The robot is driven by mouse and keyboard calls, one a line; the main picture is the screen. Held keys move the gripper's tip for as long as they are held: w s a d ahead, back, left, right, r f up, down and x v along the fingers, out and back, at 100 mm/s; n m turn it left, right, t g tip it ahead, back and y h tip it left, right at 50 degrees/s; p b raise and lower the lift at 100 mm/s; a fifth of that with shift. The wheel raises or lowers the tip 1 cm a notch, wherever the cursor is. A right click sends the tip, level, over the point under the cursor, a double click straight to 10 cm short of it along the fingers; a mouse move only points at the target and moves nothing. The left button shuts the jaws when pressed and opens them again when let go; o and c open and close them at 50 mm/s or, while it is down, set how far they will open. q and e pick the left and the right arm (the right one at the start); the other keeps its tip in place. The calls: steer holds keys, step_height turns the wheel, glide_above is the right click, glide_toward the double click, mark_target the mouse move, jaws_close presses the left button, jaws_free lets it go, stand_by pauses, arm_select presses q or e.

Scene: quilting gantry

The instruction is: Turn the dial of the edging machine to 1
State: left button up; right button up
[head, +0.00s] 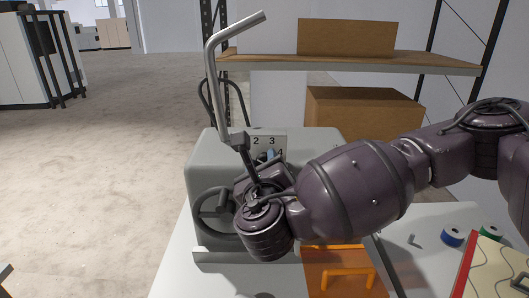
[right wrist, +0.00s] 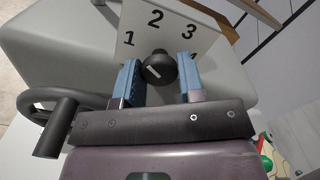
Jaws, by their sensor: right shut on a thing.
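The edging machine (head: 210,155) is a grey box with a handwheel (head: 205,222) on its front left. Its white number plate (head: 270,140) shows 2, 3 and 4 in the head view. In the right wrist view the plate (right wrist: 172,22) shows 1, 2, 3 and part of a 4. The dial (right wrist: 160,66) is a round black knob with a short white mark; the number it points to is unclear. My right gripper (right wrist: 158,78) has its blue fingers on either side of the dial, shut on it. My left gripper is out of view.
A bent grey metal arm (head: 213,85) rises above the machine. An orange piece with a handle (head: 340,270) lies at the front. Thread spools (head: 452,236) and a red-edged patterned board (head: 497,268) are at right. A shelf with cardboard boxes (head: 365,108) stands behind.

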steer(key=shift+n+p, duration=0.65)
steer(key=shift+n, duration=1.05)
steer(key=o, duration=0.9)
